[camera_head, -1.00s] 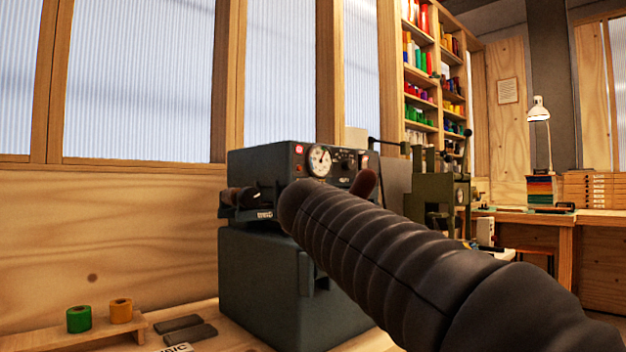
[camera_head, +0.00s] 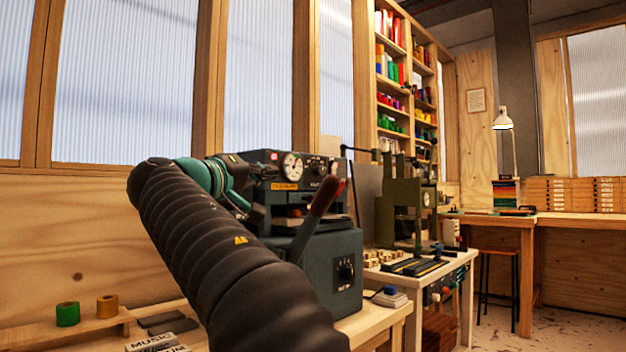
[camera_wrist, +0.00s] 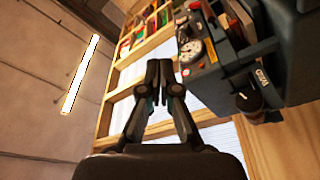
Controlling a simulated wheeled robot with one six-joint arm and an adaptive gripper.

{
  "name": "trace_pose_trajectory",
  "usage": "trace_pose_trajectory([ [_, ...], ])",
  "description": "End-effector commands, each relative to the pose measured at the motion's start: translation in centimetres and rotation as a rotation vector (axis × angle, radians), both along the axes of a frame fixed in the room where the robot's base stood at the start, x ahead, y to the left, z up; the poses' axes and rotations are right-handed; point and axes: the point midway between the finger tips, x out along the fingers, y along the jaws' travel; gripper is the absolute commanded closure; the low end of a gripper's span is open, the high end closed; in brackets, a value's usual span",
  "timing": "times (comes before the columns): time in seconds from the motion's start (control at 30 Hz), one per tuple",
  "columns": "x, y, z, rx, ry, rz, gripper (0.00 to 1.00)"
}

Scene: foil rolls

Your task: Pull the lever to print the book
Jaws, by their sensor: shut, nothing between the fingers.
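The dark press (camera_head: 345,250) stands on a wooden bench, with a round gauge on its front. A lever (camera_head: 325,195) with a reddish-brown handle rises at its front, tilted up to the right. My arm crosses in front of the press's left side. My gripper shows in the wrist view (camera_wrist: 158,68), fingers together and empty, pointing up toward the shelves. The press (camera_wrist: 215,65) is to the right of the fingers, apart from them in the picture. I cannot make out a book for certain; a brownish slab lies in the press opening.
A green roll (camera_head: 68,313) and a tan roll (camera_head: 107,306) stand on a small wooden stand at lower left, near lettered blocks (camera_head: 155,342). A green machine (camera_head: 408,205) stands on a table to the right. Open floor lies at lower right.

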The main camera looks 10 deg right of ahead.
Motion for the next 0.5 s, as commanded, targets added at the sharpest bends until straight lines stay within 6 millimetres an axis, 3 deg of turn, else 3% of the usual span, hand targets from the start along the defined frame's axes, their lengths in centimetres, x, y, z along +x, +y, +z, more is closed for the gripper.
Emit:
trace_pose_trajectory([
  [0.23, 1.2, -1.4, 0.3, -0.001, 0.001, -0.006, 1.00],
  [0.5, 4.7, -4.7, 1.0, -0.001, 0.001, -0.007, 1.00],
])
